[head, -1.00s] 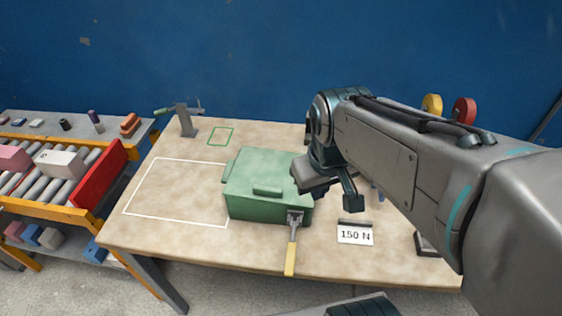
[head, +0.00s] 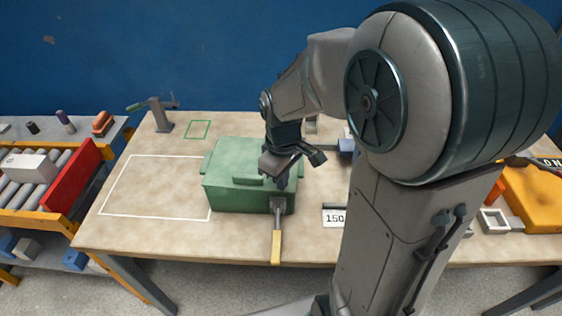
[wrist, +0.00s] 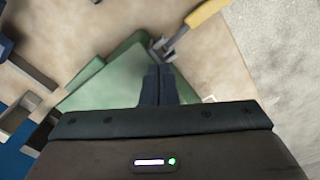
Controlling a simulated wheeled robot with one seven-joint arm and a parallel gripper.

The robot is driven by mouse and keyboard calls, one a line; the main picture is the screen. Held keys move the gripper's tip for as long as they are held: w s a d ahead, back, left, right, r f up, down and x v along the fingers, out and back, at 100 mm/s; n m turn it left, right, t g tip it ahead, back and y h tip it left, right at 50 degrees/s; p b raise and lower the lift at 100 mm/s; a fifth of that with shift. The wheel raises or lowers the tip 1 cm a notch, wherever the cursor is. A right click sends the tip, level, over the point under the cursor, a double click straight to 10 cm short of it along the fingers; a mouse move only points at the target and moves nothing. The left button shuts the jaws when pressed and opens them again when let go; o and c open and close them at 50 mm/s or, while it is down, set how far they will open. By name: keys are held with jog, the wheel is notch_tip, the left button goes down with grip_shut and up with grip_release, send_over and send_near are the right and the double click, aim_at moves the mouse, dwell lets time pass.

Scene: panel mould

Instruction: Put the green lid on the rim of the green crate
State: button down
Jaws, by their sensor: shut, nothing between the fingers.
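The green crate (head: 240,200) stands on the workbench with the green lid (head: 240,152) lying over its top. A raised block handle (head: 248,181) is on the lid's front part. I cannot tell whether the lid sits fully flush all round. My gripper (head: 283,183) is at the lid's right front part, close to the corner, and hides some of it. In the wrist view its dark fingers (wrist: 158,86) are together and empty, over the green lid (wrist: 115,82). Whether the fingertips touch the lid cannot be told.
A latch with a yellow handle (head: 276,246) is at the crate's right front corner, close to my gripper. A white outline (head: 150,187) left of the crate is empty. A clamp-like stand (head: 160,115) is behind left.

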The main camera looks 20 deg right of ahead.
aim_at(269, 186)
jog(key=shift+w+a+f+p, duration=0.35)
jog(key=shift+w+a+f, duration=0.4)
jog(key=shift+w+f, duration=0.25)
jog(key=shift+w+a, duration=0.5)
jog(key=shift+w, duration=0.05)
